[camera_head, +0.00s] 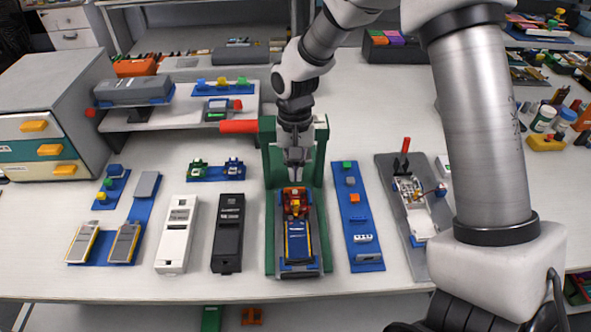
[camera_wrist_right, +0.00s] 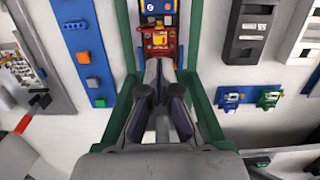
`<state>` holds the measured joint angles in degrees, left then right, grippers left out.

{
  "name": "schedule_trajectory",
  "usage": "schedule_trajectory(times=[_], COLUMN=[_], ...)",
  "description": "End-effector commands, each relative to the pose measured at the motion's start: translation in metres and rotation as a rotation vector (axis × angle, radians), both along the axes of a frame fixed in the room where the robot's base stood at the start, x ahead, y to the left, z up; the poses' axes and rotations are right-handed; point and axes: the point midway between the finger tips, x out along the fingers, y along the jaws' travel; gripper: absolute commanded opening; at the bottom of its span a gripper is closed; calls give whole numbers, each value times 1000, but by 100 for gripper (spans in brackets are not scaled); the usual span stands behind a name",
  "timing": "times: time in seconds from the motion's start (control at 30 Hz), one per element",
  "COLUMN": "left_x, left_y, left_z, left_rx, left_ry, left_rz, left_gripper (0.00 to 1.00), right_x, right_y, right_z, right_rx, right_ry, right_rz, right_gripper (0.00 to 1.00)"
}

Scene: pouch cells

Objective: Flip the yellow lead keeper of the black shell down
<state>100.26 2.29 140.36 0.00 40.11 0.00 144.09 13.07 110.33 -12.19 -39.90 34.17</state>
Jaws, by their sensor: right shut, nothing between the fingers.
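A green fixture (camera_head: 270,235) in the middle of the bench holds a dark open shell (camera_head: 300,268). A blue cell (camera_head: 298,240) lies in this shell, with a red and yellow part (camera_head: 295,203) at its far end. I cannot clearly tell the yellow lead keeper apart, or which way it is turned. My right gripper (camera_head: 294,178) is shut and empty, pointing down just behind and above the red part. In the wrist view the right gripper (camera_wrist_right: 164,66) has its fingertips close to the red part (camera_wrist_right: 158,45); touching or apart is unclear. My left gripper is out of view.
A red lever (camera_head: 239,127) sticks out left from the fixture. A closed black case (camera_head: 228,233) and a white case (camera_head: 178,234) lie to its left. A blue strip (camera_head: 357,225) and a grey tray (camera_head: 408,205) lie to its right. The bench front is clear.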

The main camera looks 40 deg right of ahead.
Motion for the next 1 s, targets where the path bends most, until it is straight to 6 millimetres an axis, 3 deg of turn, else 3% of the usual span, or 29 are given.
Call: schedule_trajectory(times=[0.2, 0.4, 0.83, 1.0], left_x=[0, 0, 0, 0], left_y=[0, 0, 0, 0], left_z=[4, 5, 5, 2], left_rx=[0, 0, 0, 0], left_ry=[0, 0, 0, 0], left_rz=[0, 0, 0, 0], left_gripper=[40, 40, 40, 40], right_x=[-6, -8, -7, 1], right_y=[3, 4, 5, 5], right_z=[-44, -69, -73, -73], right_rx=[0, 0, -1, -14], right_ry=[4, 2, -2, -22], right_rz=[0, 0, 0, 2], right_gripper=[0, 0, 0, 0])
